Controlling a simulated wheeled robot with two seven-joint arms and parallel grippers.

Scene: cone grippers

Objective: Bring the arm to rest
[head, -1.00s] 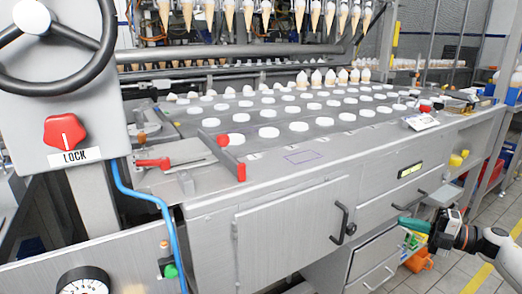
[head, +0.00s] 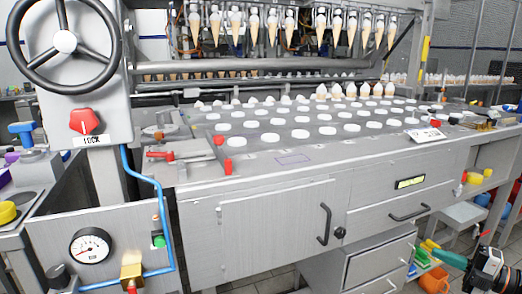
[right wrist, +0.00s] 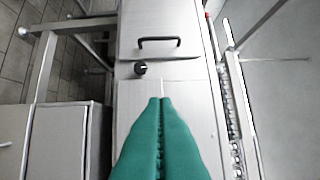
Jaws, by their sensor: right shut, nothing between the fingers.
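My right arm comes in at the lower right of the head view. Its gripper (head: 430,247) has green fingers pointing left, in front of the machine's drawers and clear of them. In the right wrist view the two green fingers (right wrist: 161,100) lie together along their length, shut with nothing between them. Beyond their tips are the machine's metal front, a dark handle (right wrist: 158,42) and a black knob (right wrist: 140,68). My left arm and gripper are not in view.
The large machine (head: 270,205) fills the head view, with rows of cones (head: 335,25) above. A handwheel (head: 64,41), red lock knob (head: 84,121) and gauge (head: 90,246) stand at left. Tiled floor shows below right.

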